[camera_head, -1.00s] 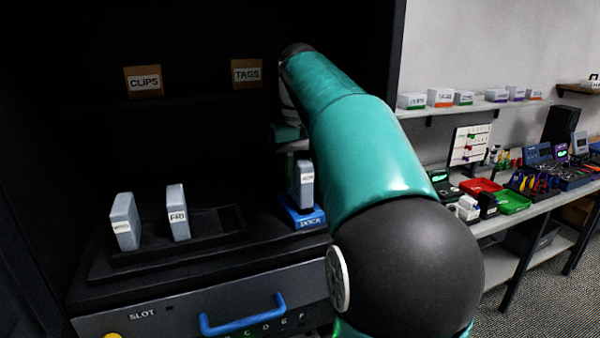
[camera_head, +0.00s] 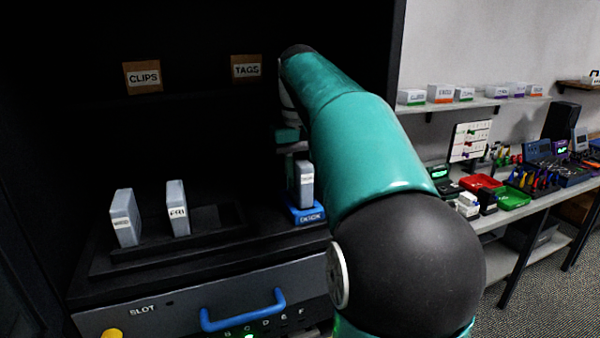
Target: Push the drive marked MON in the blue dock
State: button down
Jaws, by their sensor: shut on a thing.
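A grey drive (camera_head: 306,186) stands upright at the blue dock (camera_head: 307,216); the print on its label is too small to read. My gripper (camera_head: 297,165) is behind and above the dock, partly hidden by my teal arm, and is shut on this drive. The drive's lower end meets the dock; how deep it sits cannot be told. Two other grey drives stand upright in a black rack to the left: one marked FRI (camera_head: 178,208) and one at the far left (camera_head: 125,218) with an unreadable label.
The black rack (camera_head: 235,228) has an empty stretch right of the FRI drive. Below is a grey drawer front (camera_head: 180,306) with a blue handle (camera_head: 243,312). CLIPS (camera_head: 143,77) and TAGS (camera_head: 246,68) boxes sit above. A cluttered bench (camera_head: 520,215) stands right.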

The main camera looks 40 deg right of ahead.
aim_at(300, 159)
jog(key=shift+f, duration=0.9)
dwell(0.8)
jog(key=c, duration=1)
grip_release()
jog(key=shift+c, duration=0.2)
jog(key=shift+o, duration=0.5)
jog(key=o, duration=0.4)
jog(key=shift+c, duration=0.2)
jog(key=shift+r, duration=0.1)
jog(key=shift+r, duration=3.4)
